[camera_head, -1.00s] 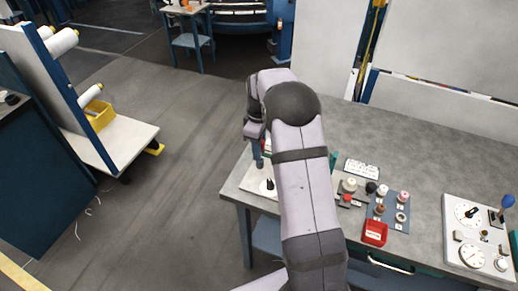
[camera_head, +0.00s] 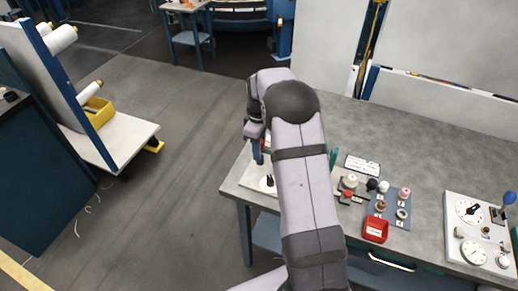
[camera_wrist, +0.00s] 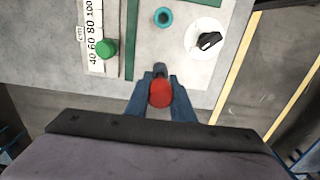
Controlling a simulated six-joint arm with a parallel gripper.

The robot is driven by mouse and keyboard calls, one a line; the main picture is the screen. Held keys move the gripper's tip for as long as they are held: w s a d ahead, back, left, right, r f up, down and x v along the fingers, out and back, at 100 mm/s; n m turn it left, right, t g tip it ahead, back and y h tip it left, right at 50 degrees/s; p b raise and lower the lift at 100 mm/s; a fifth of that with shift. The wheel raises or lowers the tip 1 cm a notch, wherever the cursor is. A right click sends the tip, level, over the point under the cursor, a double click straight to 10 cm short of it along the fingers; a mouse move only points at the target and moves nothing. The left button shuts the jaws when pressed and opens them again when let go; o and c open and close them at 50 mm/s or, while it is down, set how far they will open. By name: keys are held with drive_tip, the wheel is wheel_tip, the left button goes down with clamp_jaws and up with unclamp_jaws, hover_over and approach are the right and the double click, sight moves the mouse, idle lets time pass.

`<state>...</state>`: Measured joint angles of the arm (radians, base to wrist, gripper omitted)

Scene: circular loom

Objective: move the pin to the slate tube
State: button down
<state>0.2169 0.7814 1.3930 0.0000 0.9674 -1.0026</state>
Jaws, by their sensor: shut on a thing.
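My gripper (camera_wrist: 160,88) is shut on a round red-topped piece (camera_wrist: 160,94), which I take to be the pin. A small dark grey part (camera_wrist: 159,69) shows at the fingertips; I cannot tell if it belongs to the pin or lies below. A round teal tube (camera_wrist: 163,17) with an open top, perhaps the slate tube, stands on the pale board ahead of the gripper, apart from it. In the head view the blue fingers (camera_head: 258,154) hang over the bench's left end, and the arm hides the held piece.
A black piece on a white disc (camera_wrist: 209,41) is right of the teal tube. A green round cap (camera_wrist: 107,48) sits by a printed scale (camera_wrist: 94,35) at left.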

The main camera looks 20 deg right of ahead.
drive_tip(key=shift+f, duration=0.15)
drive_tip(key=shift+f+b, duration=0.85)
drive_tip(key=shift+f, duration=0.55)
drive_tip(key=c, duration=1.5)
unclamp_jaws()
drive_tip(key=shift+r, duration=0.1)
drive_tip(key=shift+o, duration=0.2)
drive_tip(key=shift+r+b, duration=1.15)
drive_tip(key=shift+r, duration=2.5)
